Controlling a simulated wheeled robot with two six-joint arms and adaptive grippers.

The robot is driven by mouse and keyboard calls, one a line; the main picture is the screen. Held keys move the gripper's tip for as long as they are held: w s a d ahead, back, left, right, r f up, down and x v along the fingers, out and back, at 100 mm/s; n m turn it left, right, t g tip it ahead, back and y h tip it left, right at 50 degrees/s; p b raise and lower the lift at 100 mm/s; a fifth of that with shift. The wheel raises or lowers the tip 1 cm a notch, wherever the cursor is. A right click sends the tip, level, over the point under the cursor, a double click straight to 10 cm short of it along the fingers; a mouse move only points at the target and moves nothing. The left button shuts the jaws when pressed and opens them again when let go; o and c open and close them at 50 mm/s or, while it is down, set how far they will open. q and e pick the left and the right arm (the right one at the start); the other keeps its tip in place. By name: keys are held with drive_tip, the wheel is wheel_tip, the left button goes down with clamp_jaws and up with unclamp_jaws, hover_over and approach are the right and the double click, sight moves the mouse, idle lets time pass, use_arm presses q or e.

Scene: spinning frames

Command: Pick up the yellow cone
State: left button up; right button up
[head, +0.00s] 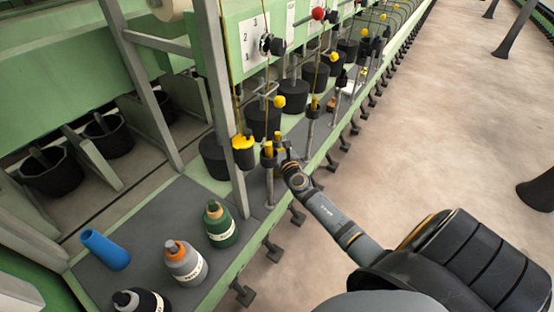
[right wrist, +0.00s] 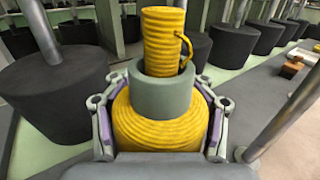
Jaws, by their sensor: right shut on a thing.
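The yellow cone (right wrist: 160,124) fills the middle of the right wrist view. It is a wide body of wound yellow yarn with a grey-green collar and a narrower yellow wound top with a loose loop. My right gripper (right wrist: 161,132) has a finger pressed on each side of the wide body and is shut on it. In the head view my right gripper (head: 279,153) is at the machine's front edge, among small yellow pieces, and the cone is mostly hidden or too small to make out there. My left gripper is not in view.
Black pots and upright metal posts line the green machine close to the gripper. A green bottle (head: 221,226), a grey bottle (head: 184,264), a dark bottle (head: 141,301) and a blue tube (head: 105,249) stand or lie on the grey shelf. The floor (head: 400,130) at right is open.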

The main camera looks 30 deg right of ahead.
clamp_jaws()
wheel_tip(320, 180, up, 10)
drive_tip(key=p, duration=0.8)
drive_tip(key=shift+p, duration=0.3)
idle(0.6)
